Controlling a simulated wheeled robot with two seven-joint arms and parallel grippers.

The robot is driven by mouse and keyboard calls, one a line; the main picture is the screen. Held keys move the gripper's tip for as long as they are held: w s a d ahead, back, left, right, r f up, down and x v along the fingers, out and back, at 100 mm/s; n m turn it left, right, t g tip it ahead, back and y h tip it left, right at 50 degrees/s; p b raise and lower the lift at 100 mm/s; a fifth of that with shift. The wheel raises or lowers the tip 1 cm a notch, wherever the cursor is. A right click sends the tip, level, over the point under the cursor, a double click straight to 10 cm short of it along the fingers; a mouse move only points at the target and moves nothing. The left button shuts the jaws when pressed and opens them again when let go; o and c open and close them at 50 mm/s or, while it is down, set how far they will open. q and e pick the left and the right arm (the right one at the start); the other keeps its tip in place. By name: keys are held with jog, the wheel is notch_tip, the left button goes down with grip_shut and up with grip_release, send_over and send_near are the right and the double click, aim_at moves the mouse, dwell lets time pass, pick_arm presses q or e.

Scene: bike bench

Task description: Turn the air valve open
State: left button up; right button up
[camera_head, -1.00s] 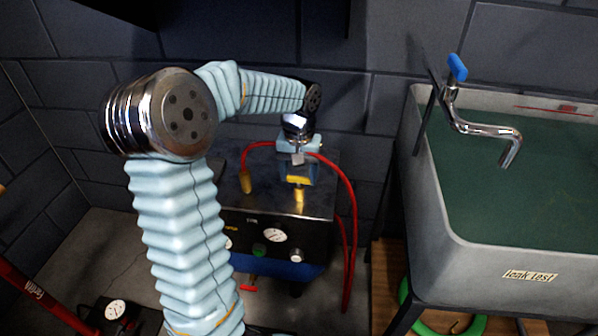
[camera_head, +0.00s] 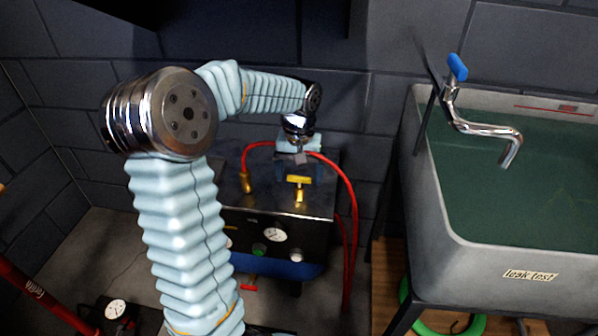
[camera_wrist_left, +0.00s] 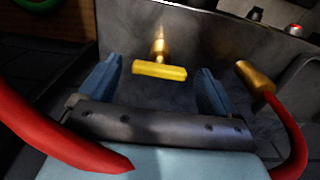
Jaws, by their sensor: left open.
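The air valve (camera_head: 299,181) has a yellow bar handle on a brass stem and stands on top of the black compressor box. It also shows in the left wrist view (camera_wrist_left: 159,69), where the bar lies crosswise between and just beyond the fingertips. My left gripper (camera_head: 299,165) is above and behind the valve in the head view. In the left wrist view its two blue fingers (camera_wrist_left: 158,80) are spread wide on either side of the handle, with nothing between them. I cannot tell whether a finger touches it. My right gripper is not in view.
A red hose with a brass fitting (camera_head: 245,182) arches beside and behind my left gripper. The black box (camera_head: 262,215) carries gauges on its front. A grey sink (camera_head: 480,255) with green water and a tap (camera_head: 484,128) stands at right.

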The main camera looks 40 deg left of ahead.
aim_at(299, 177)
pick_arm(q)
notch_tip(299, 177, up, 14)
jog(key=p, duration=0.1)
dwell(0.4)
jog(key=shift+f, duration=0.1)
